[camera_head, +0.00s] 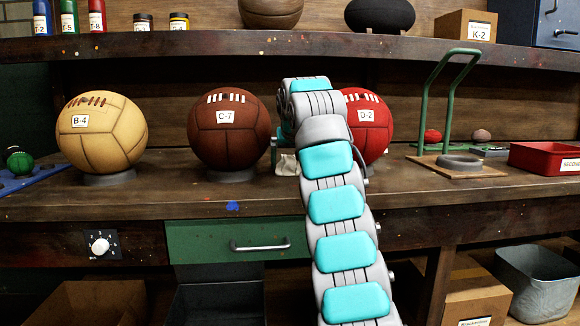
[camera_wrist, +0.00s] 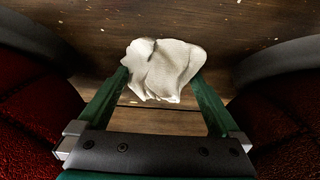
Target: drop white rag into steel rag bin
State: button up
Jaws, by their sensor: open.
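The white rag (camera_wrist: 165,70) lies crumpled on the wooden bench, between the open fingertips of my gripper (camera_wrist: 159,78) in the wrist view. Whether the fingers touch it, I cannot tell. In the head view a small part of the rag (camera_head: 287,164) shows between ball C-7 and ball D-2, beside my arm, which hides most of my gripper. A grey steel bin (camera_head: 538,284) stands low at the right, below the bench. Its inside is only partly visible.
Brown ball C-7 (camera_head: 229,134) and red ball D-2 (camera_head: 371,122) stand close on either side of my gripper. Tan ball B-4 (camera_head: 101,132) is farther left. A green-handled stand (camera_head: 450,166) and a red tray (camera_head: 547,157) are at right. A cardboard box (camera_head: 472,301) sits beside the bin.

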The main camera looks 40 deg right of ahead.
aim_at(290, 157)
jog(key=shift+w+f, duration=0.1)
jog(key=c, duration=1.3)
jog(key=shift+c, duration=0.2)
jog(key=shift+r+p, duration=0.75)
jog(key=shift+r, duration=0.3)
notch_tip(290, 157, up, 2)
jog(key=shift+r+p, duration=0.1)
jog(key=shift+p, duration=0.8)
jog(key=s+b, duration=0.1)
jog(key=s+a+b, duration=0.1)
jog(key=b, duration=0.1)
jog(key=shift+s+a+f, duration=0.25)
jog(key=shift+s+a, duration=0.1)
jog(key=shift+s, duration=0.05)
jog(key=s+a, duration=0.2)
jog(key=s, duration=0.1)
jog(key=s+a+r+b, duration=0.1)
jog(key=s+a, duration=0.1)
jog(key=s, duration=0.1)
jog(key=s+a+b, duration=0.1)
jog(key=s+a, duration=0.1)
jog(key=s, duration=0.1)
jog(key=shift+s+r, duration=0.15)
jog(key=shift+s, duration=0.2)
jog(key=shift+s+a, duration=0.25)
jog(key=shift+s, duration=0.35)
